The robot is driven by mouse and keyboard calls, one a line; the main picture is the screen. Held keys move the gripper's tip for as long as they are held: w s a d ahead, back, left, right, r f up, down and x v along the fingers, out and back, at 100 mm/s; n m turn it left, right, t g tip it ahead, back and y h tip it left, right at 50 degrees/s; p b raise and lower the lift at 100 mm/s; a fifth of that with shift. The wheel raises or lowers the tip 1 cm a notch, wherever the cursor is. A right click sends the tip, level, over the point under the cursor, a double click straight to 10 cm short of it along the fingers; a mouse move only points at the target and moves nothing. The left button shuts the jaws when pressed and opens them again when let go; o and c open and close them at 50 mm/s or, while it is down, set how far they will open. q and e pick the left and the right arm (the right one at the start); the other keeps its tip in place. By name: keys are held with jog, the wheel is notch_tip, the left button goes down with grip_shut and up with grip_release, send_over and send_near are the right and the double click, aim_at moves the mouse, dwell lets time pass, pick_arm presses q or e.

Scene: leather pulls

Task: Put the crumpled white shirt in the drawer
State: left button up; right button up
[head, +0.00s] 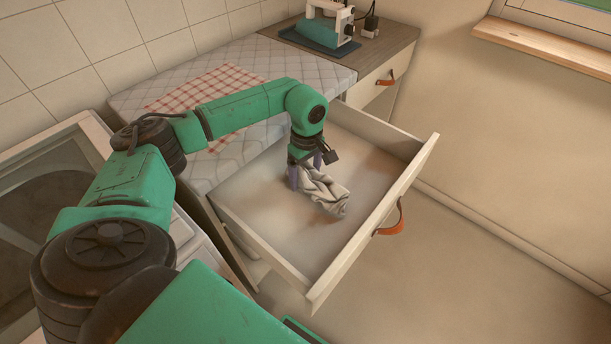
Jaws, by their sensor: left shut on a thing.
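The crumpled white shirt (325,194) hangs at my left gripper (305,178), over the inside of the open drawer. My left gripper is shut on the shirt and points down between the drawer walls. I cannot tell whether the shirt's lower end touches the drawer floor. The drawer (375,232) is pulled far out and has an orange leather pull (391,224) on its front. No other things show inside it. My right gripper is not in view.
A quilted pad (215,70) with a red checked cloth (205,88) covers the counter behind the drawer. A sewing machine (330,22) stands at the back. A second, shut drawer (375,85) is at the back right. The floor (480,260) right of the open drawer is clear.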

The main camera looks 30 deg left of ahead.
pick_arm(q)
jog(key=shift+f, duration=0.45)
jog(key=shift+f, duration=0.15)
jog(key=o, duration=1.3)
jog(key=shift+r, duration=0.35)
notch_tip(320, 180, up, 12)
jog(key=shift+w+f+b, duration=0.15)
jog(key=shift+b, duration=0.3)
